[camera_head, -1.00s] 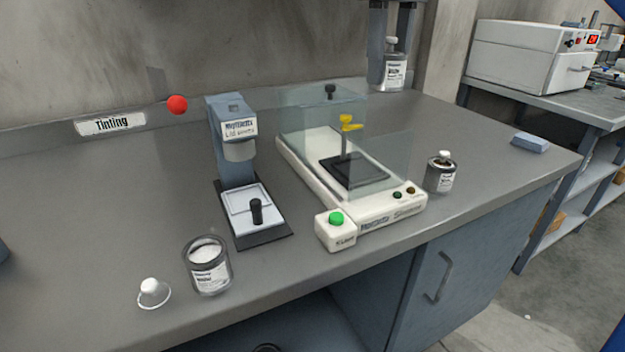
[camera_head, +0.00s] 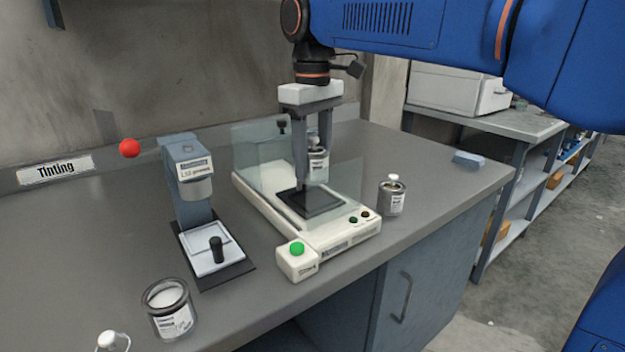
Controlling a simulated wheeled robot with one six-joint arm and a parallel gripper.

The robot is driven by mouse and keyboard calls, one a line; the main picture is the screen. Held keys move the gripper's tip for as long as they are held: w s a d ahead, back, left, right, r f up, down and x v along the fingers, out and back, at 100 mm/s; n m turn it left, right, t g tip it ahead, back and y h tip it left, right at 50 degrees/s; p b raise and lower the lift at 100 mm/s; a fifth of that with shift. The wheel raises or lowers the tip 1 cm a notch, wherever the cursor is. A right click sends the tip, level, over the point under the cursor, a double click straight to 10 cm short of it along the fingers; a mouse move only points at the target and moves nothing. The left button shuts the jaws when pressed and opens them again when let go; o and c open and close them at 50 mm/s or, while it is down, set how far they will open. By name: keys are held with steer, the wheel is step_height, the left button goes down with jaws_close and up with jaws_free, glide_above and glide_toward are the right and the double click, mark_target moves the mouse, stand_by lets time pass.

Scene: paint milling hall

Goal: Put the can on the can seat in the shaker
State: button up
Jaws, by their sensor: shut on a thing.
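The shaker (camera_head: 345,240) is a white machine on the bench with clear guard panels and a dark square can seat (camera_head: 322,202) on its bed. My gripper (camera_head: 312,170) points down over the seat. It is shut on a small metal can (camera_head: 319,165) with a white cap and a pale label. The can looks upright and low over the seat; I cannot tell whether it touches. One finger covers the can's left side.
A second capped can (camera_head: 391,199) stands right of the shaker. A green-button box (camera_head: 297,260) adjoins its front. A dispenser (camera_head: 190,195) and an open jar of white (camera_head: 169,318) stand left. A red ball (camera_head: 130,148) shows near the wall. A blue block (camera_head: 470,160) lies right.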

mark_target(313, 137)
steer(key=shift+f, duration=2.4)
steer(key=o, duration=1.3)
steer(key=shift+f, duration=0.1)
step_height(313, 137, up, 12)
steer(key=shift+r, duration=0.1)
